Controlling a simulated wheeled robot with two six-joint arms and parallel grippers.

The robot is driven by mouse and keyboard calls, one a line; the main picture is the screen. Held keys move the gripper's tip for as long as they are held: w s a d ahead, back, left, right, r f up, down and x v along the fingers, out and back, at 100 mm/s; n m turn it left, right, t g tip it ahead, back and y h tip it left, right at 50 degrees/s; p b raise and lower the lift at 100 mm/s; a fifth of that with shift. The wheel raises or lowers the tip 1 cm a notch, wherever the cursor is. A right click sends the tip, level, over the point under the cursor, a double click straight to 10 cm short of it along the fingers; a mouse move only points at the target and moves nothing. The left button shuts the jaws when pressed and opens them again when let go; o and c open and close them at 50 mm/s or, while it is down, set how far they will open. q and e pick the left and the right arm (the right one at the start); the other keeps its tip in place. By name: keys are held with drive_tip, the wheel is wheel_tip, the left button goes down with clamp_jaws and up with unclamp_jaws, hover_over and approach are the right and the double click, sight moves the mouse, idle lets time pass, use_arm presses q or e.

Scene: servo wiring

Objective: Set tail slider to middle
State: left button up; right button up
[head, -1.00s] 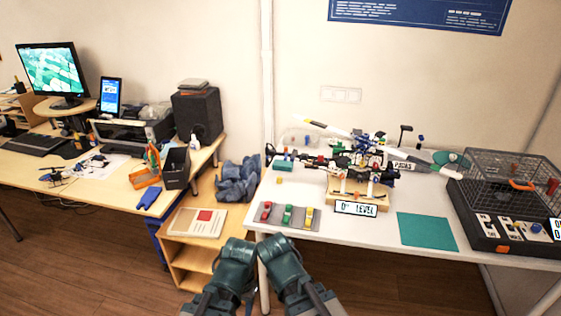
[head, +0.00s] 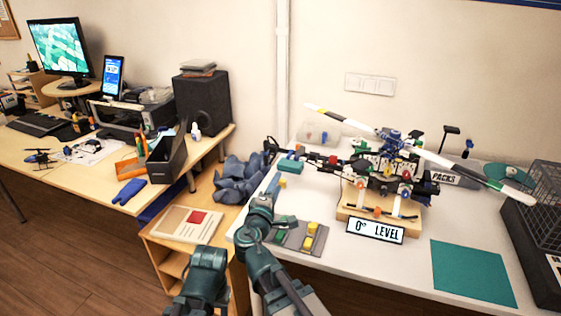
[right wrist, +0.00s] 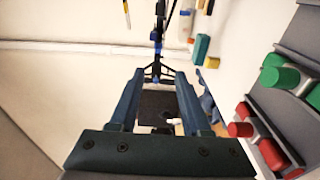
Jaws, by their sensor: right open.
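The grey slider panel (head: 297,246) lies at the front left of the white table. Its yellow slider (head: 310,236) shows clearly, and its green slider (head: 280,236) is partly behind my right arm. The red slider is hidden there, but shows in the right wrist view (right wrist: 257,140), with the green slider (right wrist: 290,75) beyond it. I cannot tell which slider is the tail one. My right gripper (head: 273,184) is over the table's left edge, left of the panel and apart from the sliders. Its jaws (right wrist: 160,75) are open and empty. My left gripper is not clearly visible.
A model helicopter (head: 385,165) stands on a wooden base behind the panel, with a "0° LEVEL" sign (head: 375,230) in front. A teal mat (head: 470,272) lies right. A wire cage (head: 545,210) stands at the right edge. A blue cloth (head: 240,182) lies left of the table.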

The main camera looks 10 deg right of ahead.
sight(288, 158)
drive_tip(key=x, duration=1.4)
drive_tip(key=shift+a, duration=0.1)
clamp_jaws()
idle(1.2)
